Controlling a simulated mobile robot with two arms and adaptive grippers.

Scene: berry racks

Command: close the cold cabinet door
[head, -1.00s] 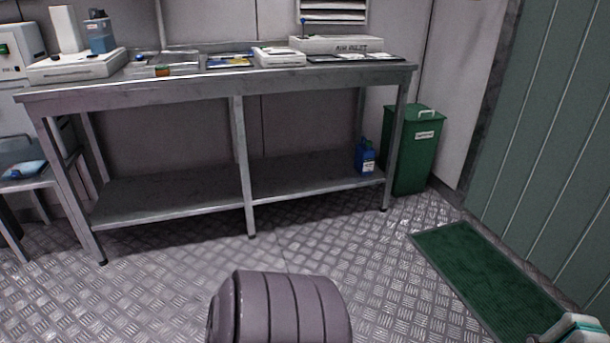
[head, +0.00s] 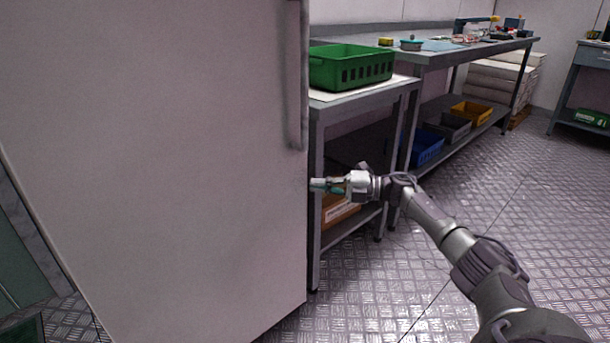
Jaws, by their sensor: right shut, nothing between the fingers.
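The cold cabinet door (head: 150,170) is a large pale grey panel that fills the left half of the head view. A long vertical handle (head: 294,80) runs along its right edge. Floor shows below and to the left of the panel; the inside of the cabinet is not visible. My right gripper (head: 318,185) is shut and empty, its fingertips close to the panel's right edge below the handle. I cannot tell whether they touch the edge. My left gripper is out of view.
A side table with a green crate (head: 350,68) stands just behind the gripper, a cardboard box (head: 340,211) on its lower shelf. A long metal bench (head: 450,55) runs back to the right, bins beneath. The tread-plate floor (head: 530,190) at right is open.

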